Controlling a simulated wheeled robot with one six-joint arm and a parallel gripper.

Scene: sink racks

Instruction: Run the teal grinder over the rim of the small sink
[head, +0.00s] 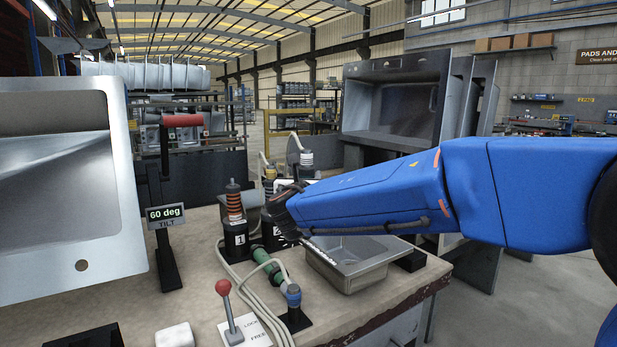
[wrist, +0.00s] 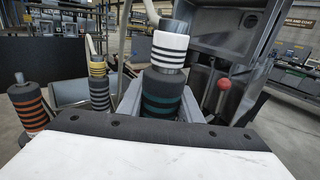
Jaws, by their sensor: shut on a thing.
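My gripper (head: 289,205) is at the row of grinder holders, left of the small sink, and is shut on the teal grinder. In the wrist view the teal grinder (wrist: 163,96) stands upright just ahead of my gripper, with teal bands on a dark body and a white, black-striped part above. In the head view its striped top (head: 306,158) shows above my gripper; the rest is hidden. Whether its foot is still in a holder is hidden. The small steel sink (head: 357,275) sits on the bench below my arm, which covers part of its far rim.
An orange-ringed grinder (head: 234,204) stands in holder 1 (head: 236,243). A yellow-ringed grinder (wrist: 98,85) stands near the teal one. A green hose fitting (head: 265,262), hoses and a red-knobbed lever (head: 223,288) occupy the bench front. A large tilted sink (head: 130,190) stands left.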

